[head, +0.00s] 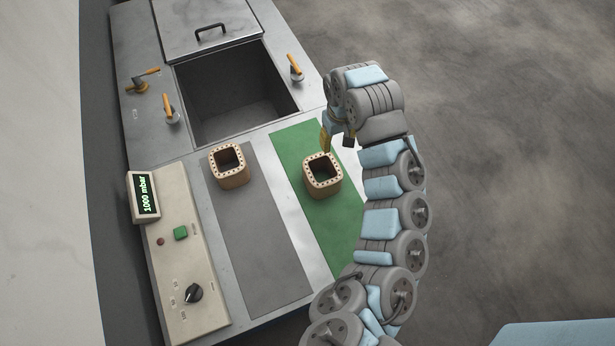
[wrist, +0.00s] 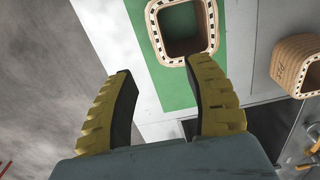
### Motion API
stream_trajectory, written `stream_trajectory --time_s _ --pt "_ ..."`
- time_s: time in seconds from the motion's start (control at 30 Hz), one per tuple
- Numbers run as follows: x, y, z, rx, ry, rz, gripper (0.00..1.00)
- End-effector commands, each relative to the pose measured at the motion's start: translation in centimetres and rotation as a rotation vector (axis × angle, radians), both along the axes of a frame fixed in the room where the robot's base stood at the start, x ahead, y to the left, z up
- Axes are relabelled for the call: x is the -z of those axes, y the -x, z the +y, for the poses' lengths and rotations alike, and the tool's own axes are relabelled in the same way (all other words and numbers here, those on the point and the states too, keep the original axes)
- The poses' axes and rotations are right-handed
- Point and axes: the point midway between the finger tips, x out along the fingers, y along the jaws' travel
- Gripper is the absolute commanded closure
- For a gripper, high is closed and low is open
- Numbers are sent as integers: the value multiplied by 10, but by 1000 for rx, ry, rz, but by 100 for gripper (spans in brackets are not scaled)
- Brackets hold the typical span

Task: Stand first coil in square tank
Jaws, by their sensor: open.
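One square, hollow tan coil (head: 323,183) stands on the green strip (head: 290,140). A second like coil (head: 228,176) stands on the grey strip to its left. In the wrist view, the coil on the green (wrist: 156,38) is at the top, just beyond my fingertips, and the other coil (wrist: 284,72) is at the right. My gripper (wrist: 165,85) is open with nothing between its yellow and black fingers. In the head view it hangs near the green strip's coil (head: 338,140), partly hidden by my arm. The square tank (head: 282,112) is open and looks empty.
The tank's lid (head: 200,40) with a black handle is at the back, off the opening. Orange-handled clamps (head: 170,110) stand around the rim. A control panel (head: 185,270) with a knob and a display reading 1000 mbar (head: 144,196) is at the left.

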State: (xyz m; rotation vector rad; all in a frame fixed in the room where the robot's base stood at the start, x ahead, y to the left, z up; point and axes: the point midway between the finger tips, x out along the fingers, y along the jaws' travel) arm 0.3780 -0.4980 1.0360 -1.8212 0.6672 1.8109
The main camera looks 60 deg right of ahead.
Motion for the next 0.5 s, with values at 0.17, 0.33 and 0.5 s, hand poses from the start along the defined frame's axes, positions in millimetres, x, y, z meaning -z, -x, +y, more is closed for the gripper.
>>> stream_trajectory --time_s 0.17,0.33,0.5 --pt "19 4 1 3 -9 6 48" --pt "47 2 1 1 -8 4 48" --pt "74 3 1 2 -9 7 48"
